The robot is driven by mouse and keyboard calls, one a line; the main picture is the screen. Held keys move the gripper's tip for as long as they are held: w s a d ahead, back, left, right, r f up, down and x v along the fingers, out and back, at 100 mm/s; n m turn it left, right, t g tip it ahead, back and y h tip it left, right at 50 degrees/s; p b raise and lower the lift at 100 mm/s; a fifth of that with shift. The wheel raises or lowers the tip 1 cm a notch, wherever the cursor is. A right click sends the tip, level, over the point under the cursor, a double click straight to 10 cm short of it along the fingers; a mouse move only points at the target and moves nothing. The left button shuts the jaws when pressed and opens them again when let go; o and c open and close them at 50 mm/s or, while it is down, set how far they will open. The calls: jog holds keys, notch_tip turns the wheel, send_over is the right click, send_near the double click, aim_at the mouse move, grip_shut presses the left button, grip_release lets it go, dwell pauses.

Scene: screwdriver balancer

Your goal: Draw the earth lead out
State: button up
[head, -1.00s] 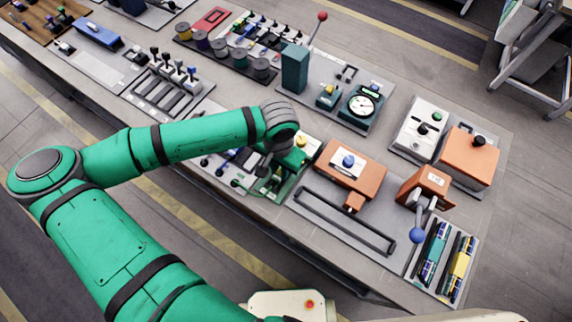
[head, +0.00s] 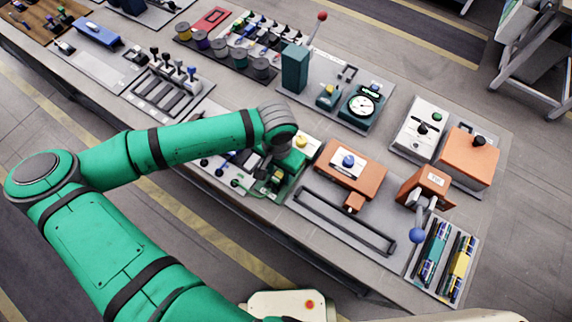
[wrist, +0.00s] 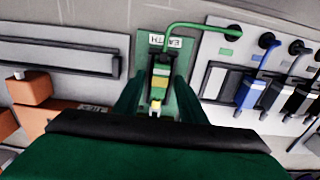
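The earth lead shows in the wrist view as a green cable (wrist: 190,27) that arches from a socket on a light panel to a green and yellow plug (wrist: 160,80). The plug stands at a green plate marked EARTH (wrist: 157,42). My gripper (wrist: 160,88) has one green finger on each side of the plug, very close to it. I cannot tell whether the fingers touch it. In the head view my wrist hides most of the plug and the fingers.
Blue and black leads (wrist: 252,90) hang from the panel right of the plug in the wrist view. A dark slotted rail (wrist: 60,65) lies to the left. In the head view an orange box with a blue knob (head: 350,167) stands just right of my wrist.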

jog(key=shift+r, duration=0.1)
jog(key=shift+r, duration=3.45)
